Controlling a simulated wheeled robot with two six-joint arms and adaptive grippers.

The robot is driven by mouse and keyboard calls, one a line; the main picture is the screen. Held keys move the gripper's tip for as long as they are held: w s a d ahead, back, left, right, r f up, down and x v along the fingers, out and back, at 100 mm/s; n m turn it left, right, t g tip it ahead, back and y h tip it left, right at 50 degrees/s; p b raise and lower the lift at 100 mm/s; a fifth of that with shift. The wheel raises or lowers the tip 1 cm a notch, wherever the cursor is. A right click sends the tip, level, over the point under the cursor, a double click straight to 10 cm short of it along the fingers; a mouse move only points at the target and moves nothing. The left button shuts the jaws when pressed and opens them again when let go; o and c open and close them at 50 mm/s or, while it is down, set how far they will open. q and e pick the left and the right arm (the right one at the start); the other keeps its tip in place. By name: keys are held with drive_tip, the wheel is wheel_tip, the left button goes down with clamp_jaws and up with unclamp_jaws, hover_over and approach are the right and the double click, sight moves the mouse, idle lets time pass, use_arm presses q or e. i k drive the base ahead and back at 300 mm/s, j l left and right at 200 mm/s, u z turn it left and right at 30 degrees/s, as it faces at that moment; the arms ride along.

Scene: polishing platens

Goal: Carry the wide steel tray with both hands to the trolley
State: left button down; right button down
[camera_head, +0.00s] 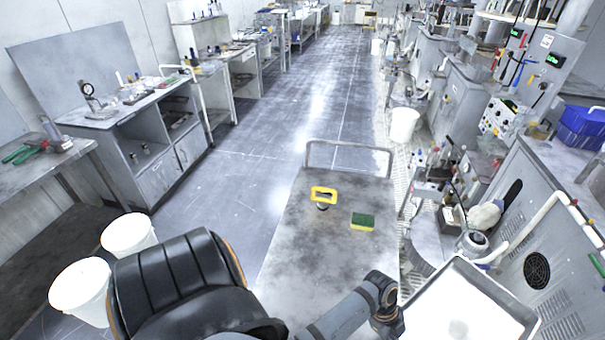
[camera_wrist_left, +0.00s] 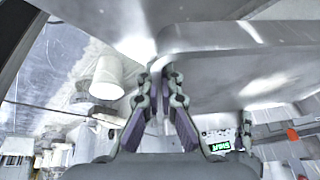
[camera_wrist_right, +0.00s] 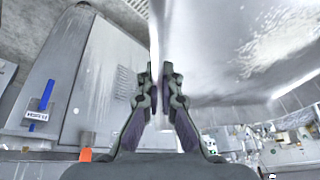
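The wide steel tray (camera_head: 470,310) is at the lower right of the head view, its inside glaring white and its near part cut off by the frame. In the left wrist view the tray (camera_wrist_left: 250,70) fills the upper right, and my left gripper (camera_wrist_left: 161,82) is closed on its rim. In the right wrist view the tray (camera_wrist_right: 235,50) is at the upper right, and my right gripper (camera_wrist_right: 158,82) has the rim between its nearly closed fingers. The trolley (camera_head: 300,240) has a worn grey top and a rail handle at its far end. Neither gripper's fingers show in the head view.
On the trolley top are a yellow-framed item (camera_head: 324,193) and a green-and-yellow sponge (camera_head: 362,221); its near part looks clear. Machines and a blue bin (camera_head: 583,127) stand along the right. The aisle floor beyond is free.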

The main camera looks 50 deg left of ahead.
sight(326, 296)
drive_tip(key=j+u, duration=0.1)
drive_tip(key=u, duration=0.4)
drive_tip(key=k+j+u, duration=0.1)
drive_tip(key=u, duration=0.35)
drive_tip(key=j+u, duration=0.2)
drive_tip(key=u, duration=0.3)
drive_tip(key=j+u, duration=0.15)
drive_tip(key=u, duration=0.35)
drive_tip(key=j+u, duration=0.15)
drive_tip(key=u, duration=0.35)
drive_tip(key=i+j+z, duration=0.1)
drive_tip(key=z, duration=0.35)
drive_tip(key=j+z, duration=0.25)
drive_tip(key=z, duration=0.25)
drive_tip(key=i+j+z, duration=0.1)
drive_tip(key=z, duration=0.35)
drive_tip(key=j+z, duration=0.3)
drive_tip(key=z, duration=0.15)
drive_tip(key=j+z, duration=0.2)
drive_tip(key=z, duration=0.25)
drive_tip(key=k+j+z, duration=0.1)
drive_tip(key=j+z, duration=0.15)
drive_tip(key=j, duration=0.1)
